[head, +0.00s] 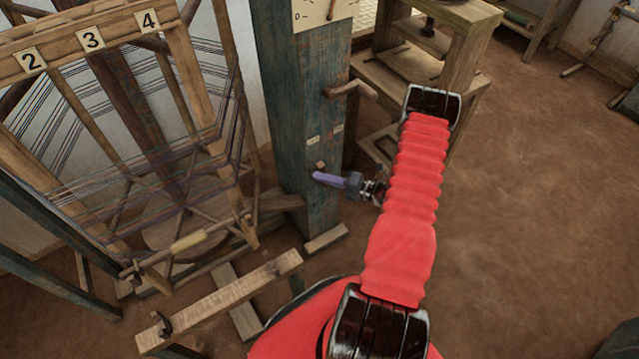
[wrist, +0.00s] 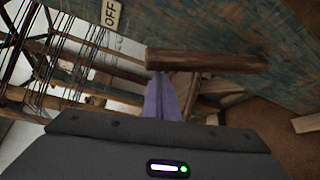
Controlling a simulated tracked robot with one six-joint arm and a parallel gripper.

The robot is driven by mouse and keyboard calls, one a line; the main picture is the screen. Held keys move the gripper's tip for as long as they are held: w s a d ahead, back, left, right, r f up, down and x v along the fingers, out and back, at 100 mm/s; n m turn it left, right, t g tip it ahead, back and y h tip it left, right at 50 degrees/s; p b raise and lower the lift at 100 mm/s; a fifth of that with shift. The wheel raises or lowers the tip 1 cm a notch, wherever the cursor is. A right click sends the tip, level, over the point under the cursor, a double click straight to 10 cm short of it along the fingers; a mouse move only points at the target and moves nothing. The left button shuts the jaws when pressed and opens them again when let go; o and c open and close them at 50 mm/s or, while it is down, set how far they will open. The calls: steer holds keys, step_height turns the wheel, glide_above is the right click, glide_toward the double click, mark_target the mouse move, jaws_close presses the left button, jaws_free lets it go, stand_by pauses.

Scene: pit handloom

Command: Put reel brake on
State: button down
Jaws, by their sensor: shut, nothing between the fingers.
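The reel brake appears to be the wooden lever on the blue-green post (head: 295,85). In the head view only a small wooden end (head: 320,165) shows, just above my fingertips. In the wrist view the lever (wrist: 205,60) lies across the picture, with the OFF label (wrist: 112,13) to its upper left. My gripper (head: 318,177) has purple fingers, shut and empty, pointing left in front of the post. In the wrist view the fingertips (wrist: 160,78) reach the lever's left end from below. I cannot tell whether they touch. No ON label is readable.
A second wooden handle (head: 350,90) sticks out higher on the post, below a pale dial plate (head: 318,12). The loom frame numbered 2, 3, 4 (head: 92,38) with threads stands left. A wooden beam (head: 220,300) lies low in front. Brown floor at the right (head: 540,200) is clear.

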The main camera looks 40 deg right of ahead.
steer(key=shift+d+r, duration=0.1)
steer(key=shift+d, duration=0.15)
steer(key=shift+d, duration=0.15)
